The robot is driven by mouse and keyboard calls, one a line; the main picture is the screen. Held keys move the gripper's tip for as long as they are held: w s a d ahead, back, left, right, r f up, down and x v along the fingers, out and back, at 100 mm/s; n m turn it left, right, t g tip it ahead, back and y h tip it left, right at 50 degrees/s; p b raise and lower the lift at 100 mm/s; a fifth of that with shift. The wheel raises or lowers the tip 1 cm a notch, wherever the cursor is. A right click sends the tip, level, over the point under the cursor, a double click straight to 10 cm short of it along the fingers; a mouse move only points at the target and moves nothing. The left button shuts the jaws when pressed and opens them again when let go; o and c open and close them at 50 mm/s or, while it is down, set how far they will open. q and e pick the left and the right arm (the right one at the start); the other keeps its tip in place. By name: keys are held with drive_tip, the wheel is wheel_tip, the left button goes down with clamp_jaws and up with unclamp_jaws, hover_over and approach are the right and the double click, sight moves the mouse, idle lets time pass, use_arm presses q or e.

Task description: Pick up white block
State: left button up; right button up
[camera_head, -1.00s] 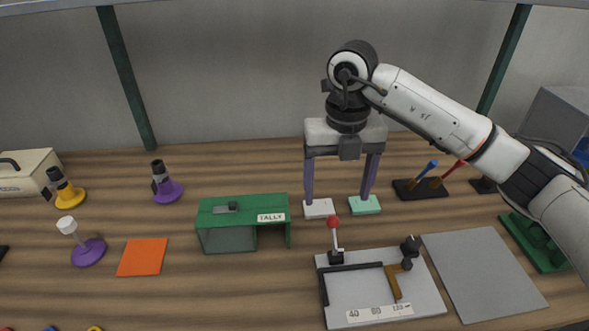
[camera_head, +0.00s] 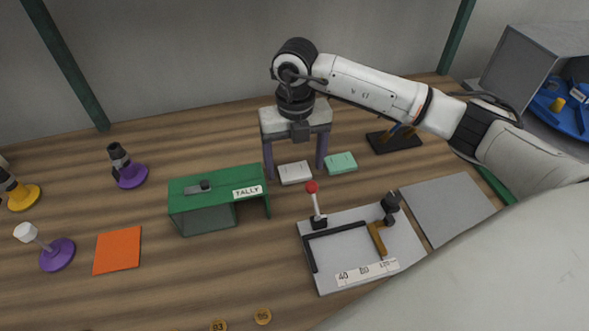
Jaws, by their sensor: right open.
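The white block (camera_head: 295,173) lies flat on the wooden table, just right of the green TALLY box. A mint-green block (camera_head: 341,163) lies right next to it. My right gripper (camera_head: 296,166) points down with its two purple-grey fingers spread wide. The left finger ends near the white block's left side and the right finger comes down between the white and mint blocks. Nothing is between the fingers above the block. I cannot tell exactly how high the fingertips are over the table. My left gripper does not show.
The green TALLY box (camera_head: 218,198) stands left of the blocks. A grey tray with a red-knobbed lever (camera_head: 316,205) stands in front. A black stand (camera_head: 394,140) is at right, a grey plate (camera_head: 447,209) at front right. Bare wood lies behind the TALLY box.

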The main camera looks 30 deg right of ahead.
drive_tip(key=shift+f, duration=0.6)
drive_tip(key=c, duration=1.1)
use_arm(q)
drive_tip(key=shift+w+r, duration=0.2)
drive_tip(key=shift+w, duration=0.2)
use_arm(e)
drive_tip(key=shift+c, duration=0.2)
